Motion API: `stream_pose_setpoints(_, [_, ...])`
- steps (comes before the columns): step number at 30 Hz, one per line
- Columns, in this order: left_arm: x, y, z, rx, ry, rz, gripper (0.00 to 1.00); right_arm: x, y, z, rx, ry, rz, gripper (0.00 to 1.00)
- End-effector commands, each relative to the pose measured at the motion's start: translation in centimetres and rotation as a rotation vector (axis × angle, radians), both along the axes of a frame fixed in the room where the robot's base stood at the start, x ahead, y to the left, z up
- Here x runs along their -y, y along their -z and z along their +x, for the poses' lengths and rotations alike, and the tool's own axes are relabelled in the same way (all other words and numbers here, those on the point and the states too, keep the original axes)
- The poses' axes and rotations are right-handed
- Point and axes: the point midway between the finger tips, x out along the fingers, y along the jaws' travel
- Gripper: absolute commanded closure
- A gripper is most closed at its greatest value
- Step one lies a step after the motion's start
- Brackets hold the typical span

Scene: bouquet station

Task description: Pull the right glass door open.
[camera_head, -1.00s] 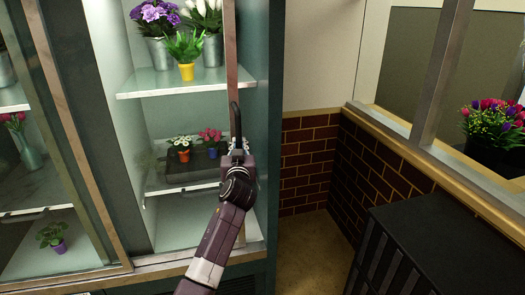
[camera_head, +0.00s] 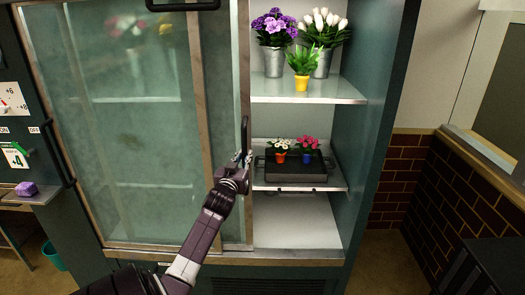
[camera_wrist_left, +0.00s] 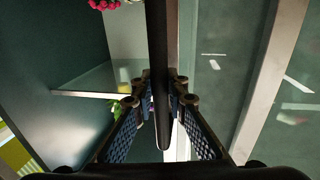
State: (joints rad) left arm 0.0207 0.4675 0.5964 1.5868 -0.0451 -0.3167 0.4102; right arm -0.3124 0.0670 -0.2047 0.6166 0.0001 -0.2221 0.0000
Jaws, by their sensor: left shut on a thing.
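The right glass door (camera_head: 228,110) of the flower cabinet stands slid to the left, overlapping the left glass door (camera_head: 120,130). The right part of the cabinet is uncovered. A black upright handle (camera_head: 245,133) sits on the right door's metal edge frame. My left gripper (camera_head: 241,161) is shut on the lower part of this handle. In the left wrist view the handle (camera_wrist_left: 160,75) runs between the two fingers of my left gripper (camera_wrist_left: 164,105). My right gripper is not in view.
Shelves (camera_head: 310,92) in the uncovered part hold purple and white flowers, a green plant in a yellow pot (camera_head: 301,83), and small potted flowers on a black tray (camera_head: 295,172). The cabinet's side wall (camera_head: 375,120) bounds the right. A dark box (camera_head: 485,265) stands at lower right.

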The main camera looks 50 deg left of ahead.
Motion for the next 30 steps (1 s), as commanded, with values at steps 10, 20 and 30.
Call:
stream_pose_setpoints(10, [-3.3,0.1,-3.9,-0.004,0.001,-0.002,1.0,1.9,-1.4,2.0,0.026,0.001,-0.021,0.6])
stream_pose_setpoints(20, [-3.7,0.2,-4.4,0.0,0.001,-0.002,1.0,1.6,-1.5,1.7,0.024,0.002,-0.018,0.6])
stream_pose_setpoints(30, [-3.6,0.1,-4.3,0.001,0.003,-0.002,0.69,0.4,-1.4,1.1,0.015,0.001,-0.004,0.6])
